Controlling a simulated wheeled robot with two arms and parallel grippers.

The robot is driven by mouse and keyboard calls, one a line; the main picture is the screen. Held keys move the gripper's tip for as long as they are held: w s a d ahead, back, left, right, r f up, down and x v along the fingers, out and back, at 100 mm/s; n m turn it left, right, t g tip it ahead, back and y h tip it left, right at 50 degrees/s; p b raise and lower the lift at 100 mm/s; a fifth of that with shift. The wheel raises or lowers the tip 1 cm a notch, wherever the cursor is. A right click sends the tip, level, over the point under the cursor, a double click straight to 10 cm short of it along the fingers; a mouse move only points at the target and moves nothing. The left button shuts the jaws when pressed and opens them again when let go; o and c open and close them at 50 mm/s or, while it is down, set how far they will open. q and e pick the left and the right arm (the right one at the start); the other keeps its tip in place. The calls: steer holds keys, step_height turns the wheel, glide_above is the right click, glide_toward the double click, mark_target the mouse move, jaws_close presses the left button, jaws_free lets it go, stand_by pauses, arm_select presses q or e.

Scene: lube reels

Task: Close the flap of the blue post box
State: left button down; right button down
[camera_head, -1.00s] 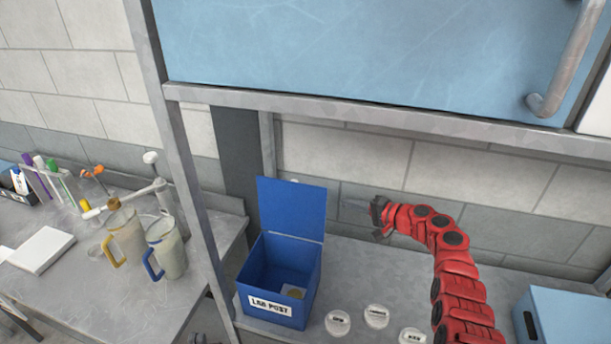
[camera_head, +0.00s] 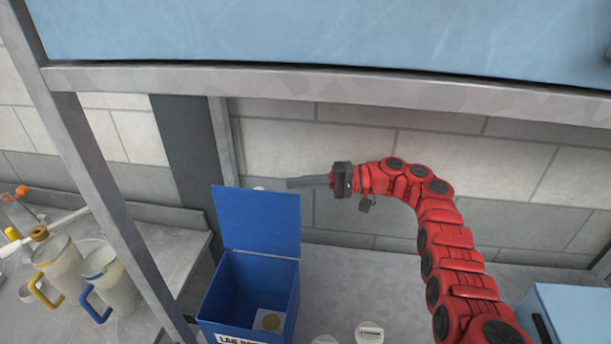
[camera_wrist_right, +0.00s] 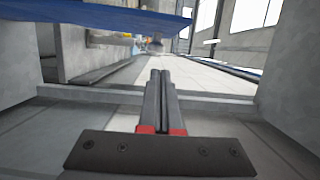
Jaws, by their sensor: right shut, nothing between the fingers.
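The blue post box (camera_head: 222,303) stands on the grey shelf, with part of its white label cut off at the bottom of the head view. Its flap (camera_head: 256,221) stands upright at the back, open, and a pale card with a yellow disc lies inside. My right gripper (camera_head: 292,184) is shut and empty, pointing left, just right of the flap's upper part and seemingly behind it. In the right wrist view the shut fingers (camera_wrist_right: 160,76) show, with the flap's blue edge (camera_wrist_right: 100,13) above them, apart from them. My left gripper is not in view.
A metal frame post (camera_head: 110,200) rises left of the box, and a beam with a blue cabinet (camera_head: 320,30) hangs above. Jugs (camera_head: 108,283) stand on the left bench. Round white lids (camera_head: 369,333) lie right of the box. A light blue box (camera_head: 575,312) is at far right.

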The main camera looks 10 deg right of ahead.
steer(key=a, duration=0.2)
steer(key=a+p, duration=0.1)
steer(key=a, duration=0.1)
steer(key=a+p, duration=0.1)
steer(key=a, duration=0.1)
steer(key=shift+w+f, duration=0.1)
steer(key=shift+w, duration=0.25)
steer(key=shift+w+d, duration=0.1)
